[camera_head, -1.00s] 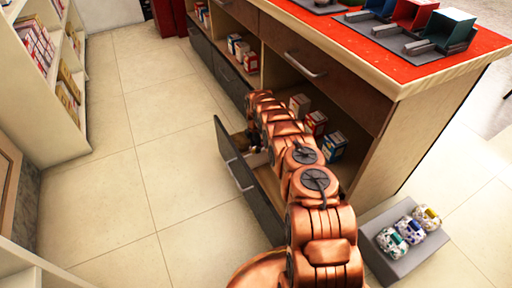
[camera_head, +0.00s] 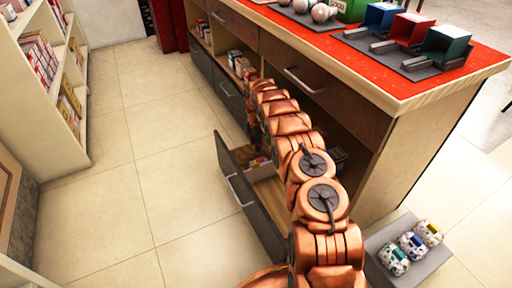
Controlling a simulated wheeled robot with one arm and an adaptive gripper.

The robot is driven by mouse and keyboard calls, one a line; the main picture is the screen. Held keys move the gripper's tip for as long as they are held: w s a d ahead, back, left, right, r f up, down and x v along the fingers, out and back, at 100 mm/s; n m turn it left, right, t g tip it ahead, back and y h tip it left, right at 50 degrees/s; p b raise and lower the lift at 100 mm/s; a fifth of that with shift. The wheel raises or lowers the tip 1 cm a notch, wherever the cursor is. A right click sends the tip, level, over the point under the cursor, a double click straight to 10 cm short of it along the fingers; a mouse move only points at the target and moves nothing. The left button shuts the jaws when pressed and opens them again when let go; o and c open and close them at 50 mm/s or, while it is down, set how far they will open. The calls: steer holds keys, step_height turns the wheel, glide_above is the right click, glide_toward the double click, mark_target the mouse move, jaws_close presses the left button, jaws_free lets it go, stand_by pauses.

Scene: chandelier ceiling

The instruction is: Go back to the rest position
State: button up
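My copper arm reaches from the bottom of the picture up along the front of the counter. My gripper (camera_head: 253,128) shows only as a small dark shape below the arm's far end, above the open drawer. Its fingers are too small and too hidden to tell open from shut. The low grey drawer (camera_head: 240,180) is pulled out, with some small items (camera_head: 258,160) inside. The arm hides part of the drawer and the shelf behind it.
The red-topped counter (camera_head: 385,75) carries blue, red and green bins (camera_head: 410,30). A grey block (camera_head: 440,262) with several patterned objects stands at the lower right. A stocked shelf (camera_head: 45,115) lines the left. The tiled floor (camera_head: 140,190) between is clear.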

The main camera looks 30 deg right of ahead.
stand_by(0.3)
steer(key=s+a+r+m+p, duration=0.3)
steer(key=s+r+p, duration=0.3)
steer(key=r, duration=0.8)
steer(key=s+a+r+m+g+p, duration=0.1)
steer(key=s+a+r+m+p, duration=0.35)
steer(key=r, duration=0.95)
steer(key=s+a+r+m+p, duration=0.2)
steer(key=s+r+p, duration=0.5)
steer(key=r, duration=0.8)
steer(key=s+a+r+m+p, duration=0.2)
steer(key=s+a+r+p, duration=0.15)
steer(key=s+r, duration=0.45)
steer(key=s+a+r+m+p, duration=0.2)
steer(key=s+a+r+p, duration=0.15)
steer(key=s+r, duration=0.45)
steer(key=s+a+r+m+p, duration=0.1)
steer(key=s+r+m+p, duration=0.1)
steer(key=s, duration=0.8)
steer(key=s+a+r+m+p, duration=0.2)
steer(key=s+r+p, duration=0.2)
steer(key=s+p, duration=0.3)
steer(key=s, duration=0.4)
steer(key=shift+a+m+g, duration=0.3)
steer(key=shift+m+g, duration=0.05)
steer(key=shift+g, duration=0.05)
